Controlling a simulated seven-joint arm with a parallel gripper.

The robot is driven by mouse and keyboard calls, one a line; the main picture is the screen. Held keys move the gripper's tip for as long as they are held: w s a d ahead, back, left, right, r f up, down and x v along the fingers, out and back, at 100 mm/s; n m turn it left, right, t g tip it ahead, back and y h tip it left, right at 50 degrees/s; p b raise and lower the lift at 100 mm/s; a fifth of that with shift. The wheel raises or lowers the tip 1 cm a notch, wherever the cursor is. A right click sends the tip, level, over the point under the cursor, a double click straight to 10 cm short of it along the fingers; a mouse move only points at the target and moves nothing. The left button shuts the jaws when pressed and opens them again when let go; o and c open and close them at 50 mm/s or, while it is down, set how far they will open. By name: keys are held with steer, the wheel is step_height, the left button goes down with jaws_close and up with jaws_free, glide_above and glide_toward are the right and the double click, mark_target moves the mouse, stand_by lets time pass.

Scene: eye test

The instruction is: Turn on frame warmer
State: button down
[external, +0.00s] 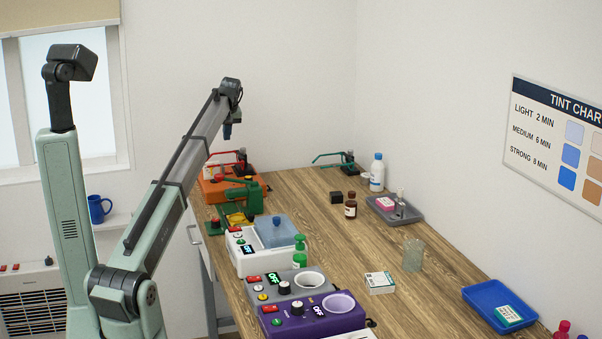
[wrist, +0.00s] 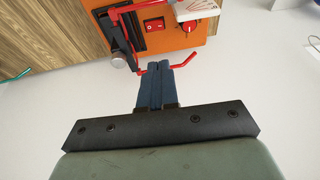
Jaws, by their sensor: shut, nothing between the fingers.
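No label names the frame warmer, so I cannot tell which device it is. A grey device (external: 262,287) and a purple device (external: 288,327), each with a round well and a black knob, stand at the front left of the table. The grey device's display reads OFF; the purple one's seems to as well. A white device (external: 240,264) with a blue lid stands behind them. My gripper (external: 227,133) is shut and empty, high above the table's far left end. In the wrist view my gripper (wrist: 161,68) points toward the orange device (wrist: 182,42), which has a red switch (wrist: 153,25).
The orange device (external: 214,192) and a green device (external: 240,200) stand at the far left. Bottles, a grey tray (external: 407,218), a glass (external: 414,256), a small box (external: 380,283) and a blue tray (external: 481,296) stand right. The table's middle is mostly clear.

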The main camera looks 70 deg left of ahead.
steer(key=shift+f, duration=0.1)
glide_toward(229, 172)
steer(key=a+f, duration=0.1)
steer(key=s+a+f, duration=0.1)
steer(key=f, duration=0.1)
steer(key=s+a+f, duration=0.1)
steer(key=shift+f, duration=0.95)
steer(key=shift+s, duration=0.1)
steer(key=shift+s+f, duration=0.1)
steer(key=shift+f, duration=0.15)
steer(key=shift+w+r, duration=0.2)
steer(key=shift+w, duration=0.65)
steer(key=shift+r, duration=0.1)
